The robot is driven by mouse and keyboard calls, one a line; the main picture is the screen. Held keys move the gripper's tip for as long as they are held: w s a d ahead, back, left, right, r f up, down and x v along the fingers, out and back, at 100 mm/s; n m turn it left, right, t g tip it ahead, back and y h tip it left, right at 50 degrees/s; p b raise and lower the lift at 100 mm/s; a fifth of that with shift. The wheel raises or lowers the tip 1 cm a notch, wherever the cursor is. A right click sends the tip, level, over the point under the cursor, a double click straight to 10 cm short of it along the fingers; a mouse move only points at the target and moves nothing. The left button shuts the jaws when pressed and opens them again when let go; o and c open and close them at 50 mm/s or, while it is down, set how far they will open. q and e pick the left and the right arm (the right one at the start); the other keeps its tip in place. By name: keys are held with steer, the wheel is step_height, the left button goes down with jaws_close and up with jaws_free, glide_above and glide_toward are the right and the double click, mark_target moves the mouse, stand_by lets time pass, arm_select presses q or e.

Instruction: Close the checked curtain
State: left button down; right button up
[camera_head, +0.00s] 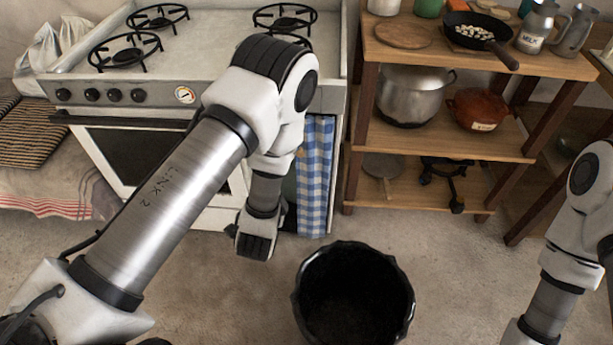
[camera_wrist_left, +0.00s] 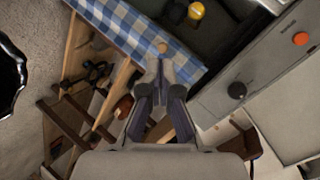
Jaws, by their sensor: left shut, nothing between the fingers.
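The blue-and-white checked curtain (camera_head: 316,170) hangs at the right end of the stove front, beside a dark open compartment. In the left wrist view the curtain (camera_wrist_left: 150,27) is drawn to one side, and the dark compartment (camera_wrist_left: 225,40) shows to its right. A small round wooden knob (camera_wrist_left: 162,47) shows at the curtain's edge, just beyond my left fingertips. My left gripper (camera_wrist_left: 163,68) is shut and empty, close to the curtain; I cannot tell whether it touches. In the head view my left arm hides part of the compartment. My right gripper is outside the view.
A black bin (camera_head: 404,290) stands on the floor in front of the curtain. A wooden shelf (camera_head: 460,145) with pots and pans is to the right. The stove (camera_head: 215,95) is behind my left arm. A yellow-topped item (camera_wrist_left: 196,10) sits in the compartment.

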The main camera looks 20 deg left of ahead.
arm_select(q)
steer(key=w+d+f+m+t+h+b, duration=0.1)
steer(key=w+d+f+m+t+b, duration=0.15)
steer(key=w+d+t+b, duration=0.5)
steer(key=w+a+g+b, duration=0.1)
steer(key=w+b, duration=0.1)
steer(key=w, duration=0.1)
steer(key=w+a+f+g+b, duration=0.1)
steer(key=w+a+b, duration=0.1)
steer(key=w, duration=0.1)
steer(key=w+a+f+g+b, duration=0.1)
steer(key=w+b, duration=0.1)
steer(key=w, duration=0.2)
steer(key=shift+w+a+f, duration=0.1)
steer(key=shift+a, duration=0.2)
steer(key=shift+a+f+b, duration=0.1)
steer(key=shift+a+b, duration=0.2)
steer(key=shift+a, duration=0.1)
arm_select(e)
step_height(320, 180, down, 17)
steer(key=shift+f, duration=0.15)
